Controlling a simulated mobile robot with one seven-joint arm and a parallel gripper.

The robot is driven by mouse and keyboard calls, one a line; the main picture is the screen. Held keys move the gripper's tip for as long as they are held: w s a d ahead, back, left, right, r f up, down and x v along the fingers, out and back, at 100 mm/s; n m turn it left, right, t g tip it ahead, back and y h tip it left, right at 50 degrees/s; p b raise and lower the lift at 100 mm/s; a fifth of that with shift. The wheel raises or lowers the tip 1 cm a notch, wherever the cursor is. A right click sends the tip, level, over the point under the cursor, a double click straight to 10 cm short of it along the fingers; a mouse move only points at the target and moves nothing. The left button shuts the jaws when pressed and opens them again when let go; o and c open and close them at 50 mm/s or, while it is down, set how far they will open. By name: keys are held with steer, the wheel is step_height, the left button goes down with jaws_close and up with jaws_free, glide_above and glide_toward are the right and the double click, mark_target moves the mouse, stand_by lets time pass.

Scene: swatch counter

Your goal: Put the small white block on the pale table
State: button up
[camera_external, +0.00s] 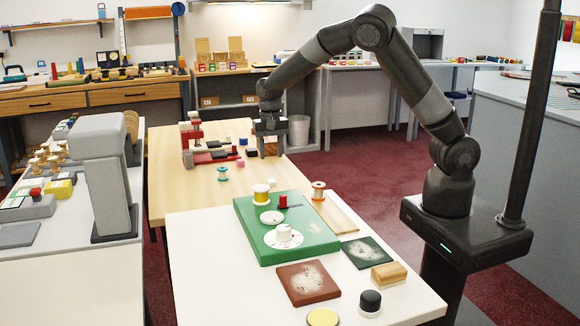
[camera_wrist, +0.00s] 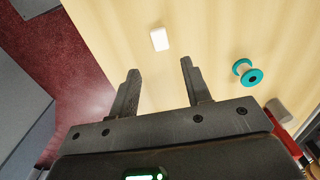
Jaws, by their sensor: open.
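A small white block (camera_wrist: 159,38) lies on the pale wood table (camera_wrist: 215,22) in the wrist view. It is just beyond my fingertips, roughly in line with the gap between them and not touched. My gripper (camera_wrist: 158,78) is open and empty. In the external view my gripper (camera_external: 270,150) points down over the right side of the pale wood table (camera_external: 185,200).
A teal spool (camera_wrist: 246,72) stands right of the block; it also shows in the external view (camera_external: 222,173). Red and black items (camera_external: 205,150) stand left of my gripper. A nearer white table (camera_external: 205,265) holds a green board (camera_external: 250,213) and several items.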

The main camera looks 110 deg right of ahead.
steer(key=s+a+r+n+t+y, duration=0.1)
steer(key=s+a+r+n+t, duration=0.2)
steer(key=a+r, duration=0.7)
steer(key=s+a+r+n, duration=0.2)
steer(key=a+r+n, duration=0.45)
steer(key=a, duration=0.65)
steer(key=s+a+r+n+t+h, duration=0.1)
steer(key=s+a+r+n+t, duration=0.1)
steer(key=s+a+n, duration=0.6)
steer(key=s+a+r, duration=0.1)
steer(key=s+a, duration=0.5)
steer(key=shift+s+a+t, duration=0.2)
steer(key=shift+s+t, duration=0.05)
steer(key=shift+t, duration=0.05)
